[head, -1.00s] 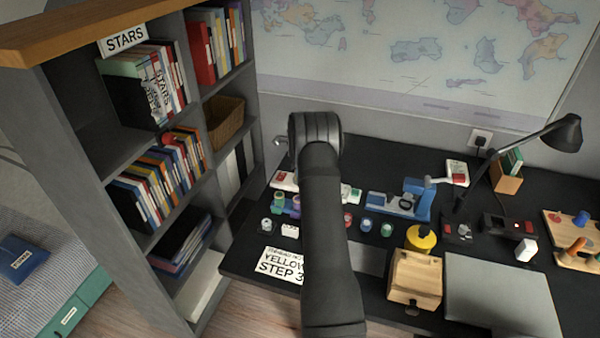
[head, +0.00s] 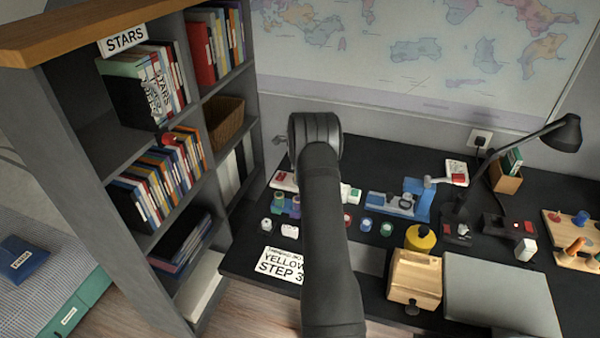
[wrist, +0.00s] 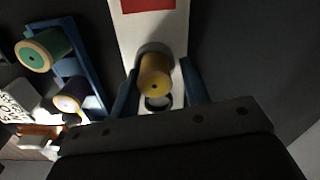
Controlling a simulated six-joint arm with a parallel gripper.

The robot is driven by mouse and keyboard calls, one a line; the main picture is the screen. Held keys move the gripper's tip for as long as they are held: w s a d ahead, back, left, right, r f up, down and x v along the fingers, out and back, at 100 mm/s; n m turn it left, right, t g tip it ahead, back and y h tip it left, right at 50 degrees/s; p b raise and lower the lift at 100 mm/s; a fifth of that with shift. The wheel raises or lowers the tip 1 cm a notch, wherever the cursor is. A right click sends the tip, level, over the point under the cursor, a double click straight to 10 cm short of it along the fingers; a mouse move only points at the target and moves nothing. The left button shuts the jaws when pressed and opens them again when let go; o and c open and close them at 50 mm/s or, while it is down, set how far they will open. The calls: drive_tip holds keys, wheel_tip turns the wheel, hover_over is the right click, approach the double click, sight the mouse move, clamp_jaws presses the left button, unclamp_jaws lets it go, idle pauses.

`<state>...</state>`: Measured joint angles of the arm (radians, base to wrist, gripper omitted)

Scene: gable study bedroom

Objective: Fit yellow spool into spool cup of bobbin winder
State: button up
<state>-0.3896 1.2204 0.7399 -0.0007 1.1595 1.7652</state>
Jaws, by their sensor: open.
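In the wrist view, the yellow spool (wrist: 155,80) stands between the two blue fingers of my gripper (wrist: 160,92), its wooden end with a dark hole facing the camera. The fingers are open, with a gap visible beside the spool. A grey round cup (wrist: 154,48) shows around the far side of the spool, on the white base of the bobbin winder (wrist: 150,27), which bears a red patch. How deep the spool sits in the cup cannot be told. In the head view my arm hides the gripper and the yellow spool.
A blue rack (wrist: 72,66) beside the winder holds a green spool (wrist: 43,50) and a purple spool (wrist: 70,97). A card reading YELLOW STEP 3 (head: 282,265) lies at the desk's front edge. A wooden box (head: 414,280), laptop (head: 497,293) and lamp (head: 560,134) stand to the right.

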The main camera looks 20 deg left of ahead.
drive_tip(key=shift+s+f, duration=0.5)
drive_tip(key=shift+f, duration=0.2)
wheel_tip(320, 180, up, 14)
drive_tip(key=shift+w+f, duration=0.2)
wheel_tip(320, 180, down, 14)
drive_tip(key=shift+r, duration=0.85)
